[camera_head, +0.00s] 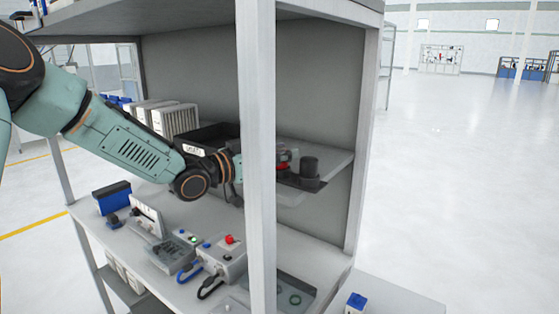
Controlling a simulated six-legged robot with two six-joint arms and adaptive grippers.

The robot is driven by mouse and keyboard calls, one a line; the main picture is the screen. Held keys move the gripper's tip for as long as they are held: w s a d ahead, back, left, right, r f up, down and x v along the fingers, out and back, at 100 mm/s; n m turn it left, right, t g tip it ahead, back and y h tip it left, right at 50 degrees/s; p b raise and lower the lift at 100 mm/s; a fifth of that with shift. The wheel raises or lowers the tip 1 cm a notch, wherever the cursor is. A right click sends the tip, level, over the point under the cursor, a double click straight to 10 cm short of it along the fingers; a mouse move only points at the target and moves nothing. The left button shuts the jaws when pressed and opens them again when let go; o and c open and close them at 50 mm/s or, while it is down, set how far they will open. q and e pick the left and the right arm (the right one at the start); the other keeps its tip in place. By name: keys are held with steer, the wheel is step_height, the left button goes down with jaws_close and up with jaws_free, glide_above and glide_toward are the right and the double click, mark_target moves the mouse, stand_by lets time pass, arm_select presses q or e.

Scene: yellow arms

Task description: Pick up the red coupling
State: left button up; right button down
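The red coupling (282,167) shows as a small red piece just right of the rack's front post, on the middle shelf. The post hides part of it. My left arm reaches into the rack from the left, and my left gripper (238,168) is at the post's left edge, at about the coupling's height. The post hides its fingertips, so I cannot tell whether they are open or touch the coupling. My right gripper is not in view.
The grey front post (257,120) stands between me and the coupling. A dark cylinder (309,168) stands right of the coupling. A black bin (205,137) is behind my arm. A control box with a red button (229,239) sits on the lower shelf. Open floor lies right.

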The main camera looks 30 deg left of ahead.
arm_select(q)
steer(key=shift+w+d, duration=0.1)
steer(key=shift+c, duration=1.4)
steer(key=c, duration=0.3)
steer(key=shift+c, duration=0.2)
